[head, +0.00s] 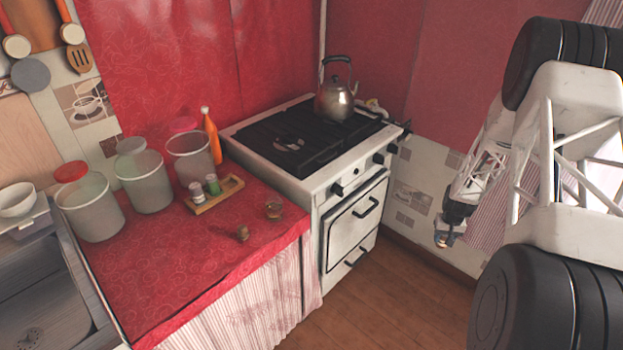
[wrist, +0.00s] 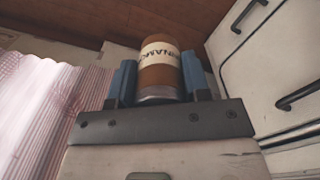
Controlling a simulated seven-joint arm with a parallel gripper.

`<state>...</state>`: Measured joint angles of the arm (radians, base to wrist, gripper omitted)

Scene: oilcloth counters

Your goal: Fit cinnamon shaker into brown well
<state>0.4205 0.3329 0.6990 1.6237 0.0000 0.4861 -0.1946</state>
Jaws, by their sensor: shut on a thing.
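My gripper (head: 445,238) is in front of the tiled wall, right of the stove and away from the counter. It is shut on the cinnamon shaker (wrist: 159,72), a clear jar with brown contents and a pale label partly reading "NNAMO". In the wrist view the blue fingers of my gripper (wrist: 159,85) clasp its two sides. A small wooden rack (head: 203,208) lies on the red counter.
Large canisters (head: 145,183) and an orange bottle (head: 212,138) stand behind the rack. The stove (head: 320,150) with a kettle (head: 336,98) lies between counter and gripper.

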